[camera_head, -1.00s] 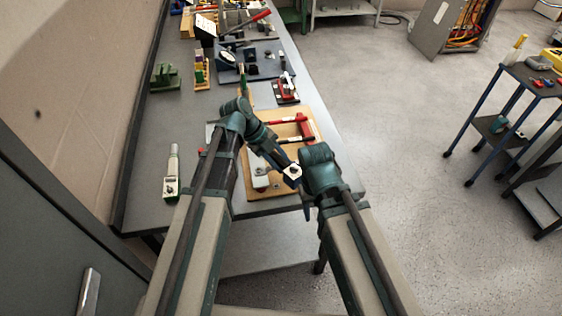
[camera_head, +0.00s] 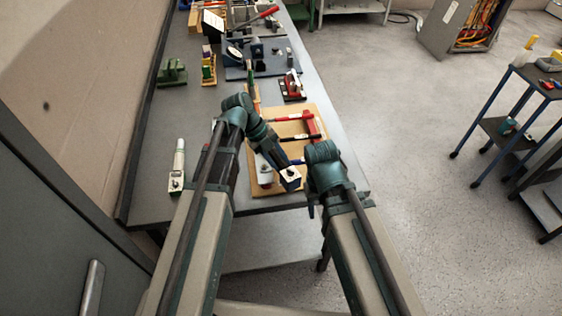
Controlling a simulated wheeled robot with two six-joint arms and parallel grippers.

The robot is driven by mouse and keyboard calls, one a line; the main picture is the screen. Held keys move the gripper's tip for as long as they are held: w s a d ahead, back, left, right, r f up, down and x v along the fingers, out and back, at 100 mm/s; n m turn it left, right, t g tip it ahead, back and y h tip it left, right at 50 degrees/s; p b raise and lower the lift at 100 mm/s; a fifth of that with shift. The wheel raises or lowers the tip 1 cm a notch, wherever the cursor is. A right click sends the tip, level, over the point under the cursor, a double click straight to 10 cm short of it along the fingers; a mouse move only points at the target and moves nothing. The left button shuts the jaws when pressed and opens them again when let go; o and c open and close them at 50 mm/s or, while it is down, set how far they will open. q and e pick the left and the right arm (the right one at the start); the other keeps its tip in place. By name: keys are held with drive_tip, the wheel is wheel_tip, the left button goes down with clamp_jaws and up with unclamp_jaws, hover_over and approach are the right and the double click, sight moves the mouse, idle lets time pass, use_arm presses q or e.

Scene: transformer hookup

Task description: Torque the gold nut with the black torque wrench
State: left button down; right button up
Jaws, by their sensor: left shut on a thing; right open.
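My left gripper (camera_head: 272,155) points down and right over the wooden board (camera_head: 262,190). It is shut on a dark tool with a pale square head, which looks like the black torque wrench (camera_head: 290,178). Its fingers are hard to make out. My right gripper (camera_head: 311,208) is mostly hidden behind its own wrist, beside the board's right edge; it is open, and only a dark tip shows. A pale upright part (camera_head: 265,171) stands on the board, close left of the tool head. I cannot make out the gold nut; it is too small or hidden.
A pale-handled tool with a square head (camera_head: 177,167) lies at the bench's left side. Red clamp-like parts (camera_head: 311,124) lie on the board. A red device (camera_head: 292,86) and a dark panel (camera_head: 265,67) sit farther back.

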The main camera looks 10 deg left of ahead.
use_arm(q)
drive_tip(key=shift+s+a+m+g, duration=0.4)
drive_tip(key=shift+s+a+m, duration=0.05)
drive_tip(key=shift+a+m, duration=0.25)
drive_tip(key=shift+w+d+n+t, duration=0.4)
drive_tip(key=shift+w+d+n, duration=0.05)
drive_tip(key=shift+d+n, duration=0.25)
drive_tip(key=shift+r, duration=0.1)
drive_tip(key=shift+r+p, duration=2.2)
drive_tip(key=shift+p, duration=0.1)
drive_tip(key=shift+f, duration=0.1)
